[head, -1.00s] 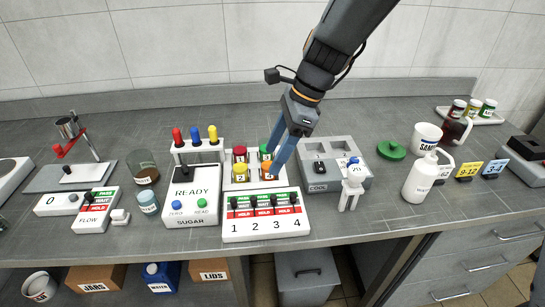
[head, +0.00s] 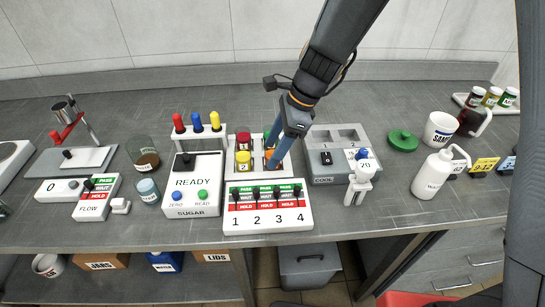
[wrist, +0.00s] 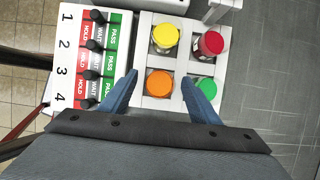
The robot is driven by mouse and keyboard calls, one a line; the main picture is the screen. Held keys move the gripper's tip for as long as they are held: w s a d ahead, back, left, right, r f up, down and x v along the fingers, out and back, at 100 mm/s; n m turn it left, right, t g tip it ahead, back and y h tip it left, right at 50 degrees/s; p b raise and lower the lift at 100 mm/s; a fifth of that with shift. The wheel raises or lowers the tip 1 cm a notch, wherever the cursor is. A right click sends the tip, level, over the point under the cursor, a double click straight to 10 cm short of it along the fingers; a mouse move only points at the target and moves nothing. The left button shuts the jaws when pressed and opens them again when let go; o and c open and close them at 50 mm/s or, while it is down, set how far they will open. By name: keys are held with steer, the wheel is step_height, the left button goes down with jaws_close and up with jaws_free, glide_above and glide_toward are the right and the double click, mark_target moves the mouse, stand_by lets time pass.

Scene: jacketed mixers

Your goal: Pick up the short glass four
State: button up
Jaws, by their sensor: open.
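A holder (head: 286,166) carries several short jars with coloured lids: yellow (wrist: 165,38), red (wrist: 211,43), orange (wrist: 159,83) and green (wrist: 208,87). The yellow-lidded jar (head: 243,162) shows a 2 on its front in the head view. I cannot read a 4 on any jar. My gripper (wrist: 159,79) is open and points down over the holder. In the wrist view its blue fingers lie on either side of the orange lid, one between orange and green. I cannot tell whether they touch it. In the head view the fingers partly hide the orange and green lids.
The numbered lever panel (head: 267,207) stands just in front of the holder. The sugar box (head: 192,196) and coloured-knob rack (head: 198,134) are at left, the cooling block (head: 342,150) at right. A tall dark shape (head: 528,200) fills the right edge.

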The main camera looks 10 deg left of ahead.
steer(key=shift+a+f, duration=0.15)
steer(key=shift+f, duration=0.25)
steer(key=c, duration=1.2)
step_height(320, 180, up, 10)
steer(key=b, duration=0.1)
steer(key=shift+s, duration=0.1)
